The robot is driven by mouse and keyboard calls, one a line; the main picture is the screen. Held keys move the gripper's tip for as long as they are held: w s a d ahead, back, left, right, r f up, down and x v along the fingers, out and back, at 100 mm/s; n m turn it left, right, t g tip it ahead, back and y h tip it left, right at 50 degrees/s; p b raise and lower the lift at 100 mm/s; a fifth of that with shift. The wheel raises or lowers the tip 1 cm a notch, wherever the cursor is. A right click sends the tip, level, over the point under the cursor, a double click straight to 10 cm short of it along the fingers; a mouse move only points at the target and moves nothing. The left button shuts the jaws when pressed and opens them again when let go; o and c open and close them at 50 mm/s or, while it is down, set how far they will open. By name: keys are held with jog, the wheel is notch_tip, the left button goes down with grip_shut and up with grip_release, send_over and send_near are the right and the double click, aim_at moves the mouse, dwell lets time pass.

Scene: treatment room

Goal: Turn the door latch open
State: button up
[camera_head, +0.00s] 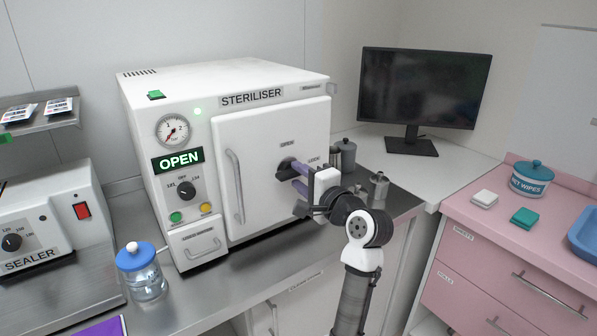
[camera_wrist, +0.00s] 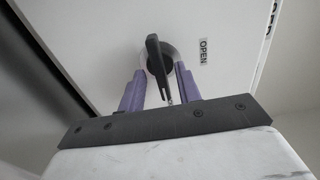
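The steriliser (camera_head: 255,95) stands on the counter with its white door (camera_head: 262,195) flush against the front. Its door latch (camera_head: 285,172) is a black lever on a round hub, partly hidden by my gripper. In the wrist view the latch (camera_wrist: 157,65) shows with its lever pointing toward my palm, beside an OPEN label. My gripper (camera_head: 294,188) is at the door with purple fingers apart. In the wrist view my gripper (camera_wrist: 160,80) has one finger on each side of the lever, with visible gaps. Contact cannot be seen clearly.
A vertical door handle (camera_head: 236,187) is left of the latch. The green display (camera_head: 179,160) reads OPEN. A blue-lidded jar (camera_head: 141,272) stands front left; metal canisters (camera_head: 379,187) stand right of the steriliser, close behind my arm. A monitor (camera_head: 423,90) is farther right.

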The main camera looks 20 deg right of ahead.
jog(key=shift+w+a, duration=0.15)
jog(key=shift+w, duration=0.4)
grip_shut()
